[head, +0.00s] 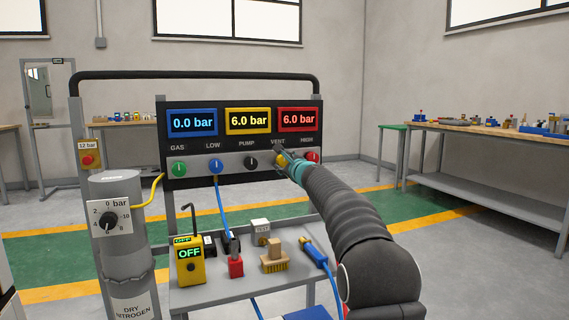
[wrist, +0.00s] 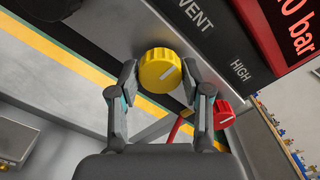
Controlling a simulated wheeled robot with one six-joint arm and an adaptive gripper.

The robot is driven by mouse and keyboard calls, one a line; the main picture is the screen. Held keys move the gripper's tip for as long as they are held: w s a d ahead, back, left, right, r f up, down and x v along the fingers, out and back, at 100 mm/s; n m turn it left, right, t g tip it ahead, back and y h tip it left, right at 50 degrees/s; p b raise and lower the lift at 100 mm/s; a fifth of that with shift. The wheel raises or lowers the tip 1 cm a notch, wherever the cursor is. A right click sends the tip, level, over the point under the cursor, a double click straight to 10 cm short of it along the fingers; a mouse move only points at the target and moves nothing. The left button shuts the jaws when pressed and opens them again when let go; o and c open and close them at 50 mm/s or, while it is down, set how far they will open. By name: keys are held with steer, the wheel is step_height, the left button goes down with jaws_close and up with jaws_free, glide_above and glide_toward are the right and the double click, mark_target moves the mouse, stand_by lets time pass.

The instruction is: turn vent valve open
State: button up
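My gripper (wrist: 160,82) has one finger on each side of the knob. Both fingertips appear to lie against its rim, with no clear gap, so it looks shut on the knob. In the head view my gripper (head: 283,158) is at the panel under VENT and hides most of the knob.
The red HIGH knob (wrist: 223,113) is close beside my right finger. The black PUMP knob (head: 251,163) is on the other side. Displays above read 0.0, 6.0 and 6.0 bar. A shelf (head: 205,296) below holds a yellow OFF device (head: 189,262) and small parts.

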steer(key=c, duration=0.5)
steer(key=shift+c, duration=0.2)
steer(key=shift+n, duration=0.3)
steer(key=n+b, duration=0.2)
steer(key=shift+f+n, duration=0.15)
steer(key=shift+n, duration=0.25)
steer(key=n+b, duration=0.2)
steer(key=n, duration=0.2)
steer(key=shift+n+b, duration=0.3)
steer(key=shift+b, duration=0.1)
steer(key=n+b, duration=0.2)
steer(key=n, duration=0.3)
steer(key=shift+b, duration=0.3)
steer(key=shift+r+n+b, duration=0.2)
steer(key=shift+n+b, duration=0.6)
steer(key=shift+n, duration=1.6)
